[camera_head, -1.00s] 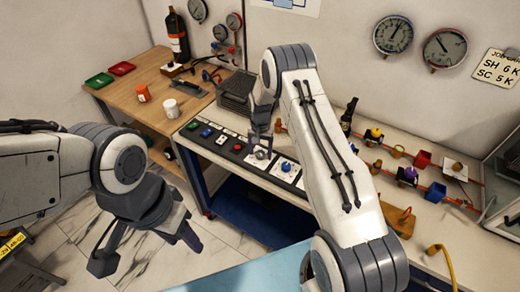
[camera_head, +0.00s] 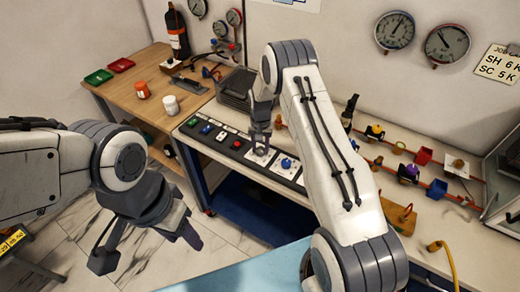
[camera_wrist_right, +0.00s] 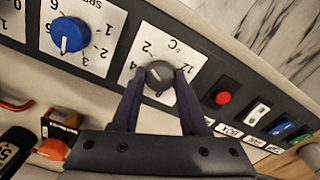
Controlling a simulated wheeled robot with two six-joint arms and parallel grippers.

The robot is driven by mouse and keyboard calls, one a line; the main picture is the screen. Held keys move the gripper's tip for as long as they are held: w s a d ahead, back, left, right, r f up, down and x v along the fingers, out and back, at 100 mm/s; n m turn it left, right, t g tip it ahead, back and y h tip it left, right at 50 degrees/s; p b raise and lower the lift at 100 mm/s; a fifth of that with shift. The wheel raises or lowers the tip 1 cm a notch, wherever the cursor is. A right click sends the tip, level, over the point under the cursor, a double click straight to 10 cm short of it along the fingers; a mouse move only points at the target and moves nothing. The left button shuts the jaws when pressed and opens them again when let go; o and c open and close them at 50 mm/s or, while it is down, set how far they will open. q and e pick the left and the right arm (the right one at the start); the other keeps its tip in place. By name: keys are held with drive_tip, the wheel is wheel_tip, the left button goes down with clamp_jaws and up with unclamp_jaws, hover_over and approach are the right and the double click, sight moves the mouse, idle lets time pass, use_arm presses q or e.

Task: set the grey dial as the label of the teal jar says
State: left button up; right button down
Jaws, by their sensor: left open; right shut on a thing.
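The grey dial (camera_wrist_right: 158,75) sits on a white plate marked °C, with numbers around it, in the right wrist view. My right gripper (camera_wrist_right: 160,92) is shut on the dial, one finger on each side. In the head view this gripper (camera_head: 260,148) reaches down onto the control panel, mostly covering the dial. Where the dial's pointer stands is hard to tell. My left gripper (camera_head: 148,248) is open and empty over the floor at the left. I see no jar that is clearly teal. An orange jar (camera_head: 142,90) and a white jar (camera_head: 170,105) stand on the wooden table.
A blue dial (camera_wrist_right: 69,35) sits beside the grey one; a red button (camera_wrist_right: 222,97) is on its other side. Valves and pipes (camera_head: 408,172) line the bench at right. Two gauges (camera_head: 395,30) (camera_head: 447,45) hang on the wall. My right arm covers part of the bench.

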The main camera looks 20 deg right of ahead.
sight(260, 150)
drive_tip(key=n+b, duration=0.2)
drive_tip(key=n, duration=0.2)
drive_tip(key=shift+f, duration=0.1)
drive_tip(key=n+b, duration=0.2)
drive_tip(key=n, duration=0.2)
drive_tip(key=shift+n, duration=0.3)
idle(0.4)
drive_tip(key=shift+c, duration=2.1)
unclamp_jaws()
wheel_tip(260, 150, up, 11)
drive_tip(key=b, duration=0.2)
drive_tip(key=shift+f, duration=0.15)
